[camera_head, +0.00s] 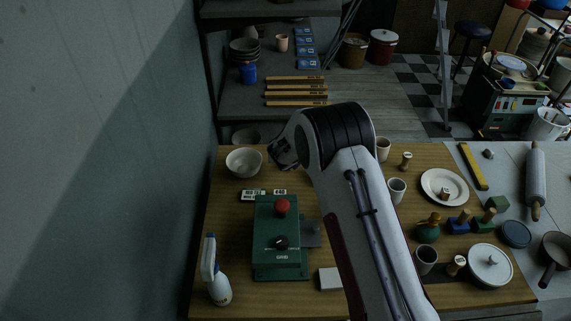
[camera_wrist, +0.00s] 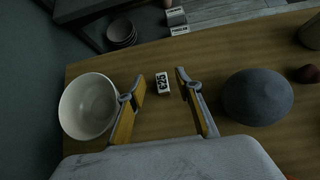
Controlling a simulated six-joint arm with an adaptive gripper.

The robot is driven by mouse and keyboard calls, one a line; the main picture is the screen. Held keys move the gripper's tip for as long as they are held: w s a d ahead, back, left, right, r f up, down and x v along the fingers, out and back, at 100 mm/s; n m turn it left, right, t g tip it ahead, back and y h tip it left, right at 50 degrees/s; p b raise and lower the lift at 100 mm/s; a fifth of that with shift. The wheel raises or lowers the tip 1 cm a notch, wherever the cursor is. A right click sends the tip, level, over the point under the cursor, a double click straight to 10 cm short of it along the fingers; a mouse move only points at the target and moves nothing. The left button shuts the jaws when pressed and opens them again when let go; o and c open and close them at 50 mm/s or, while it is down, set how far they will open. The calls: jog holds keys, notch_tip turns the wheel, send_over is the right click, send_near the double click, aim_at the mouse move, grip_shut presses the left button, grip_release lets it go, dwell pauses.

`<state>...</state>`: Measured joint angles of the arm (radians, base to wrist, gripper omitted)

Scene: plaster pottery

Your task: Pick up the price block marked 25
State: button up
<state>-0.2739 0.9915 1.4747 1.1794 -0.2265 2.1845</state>
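The price block marked 25 (camera_wrist: 162,83) is a small white block with dark figures, standing on the wooden table in the wrist view. My gripper (camera_wrist: 160,78) is open, one finger left of the block and one right of it. Gaps show on both sides, so neither finger appears to touch it. How far the fingertips are above the table I cannot tell. In the head view my gripper (camera_head: 282,153) is over the table's back part, right of the white bowl, and the block is hidden there.
The white bowl (camera_wrist: 88,105) stands close left of my gripper. A dark grey round object (camera_wrist: 258,97) stands close right. In the head view, other white label blocks (camera_head: 280,192) lie behind a green machine (camera_head: 281,240) with a red knob. Several cups stand right of my arm.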

jog(key=shift+f, duration=0.1)
jog(key=shift+f, duration=1.55)
jog(key=shift+x, duration=1.45)
jog(key=shift+r, duration=0.1)
jog(key=c, duration=0.9)
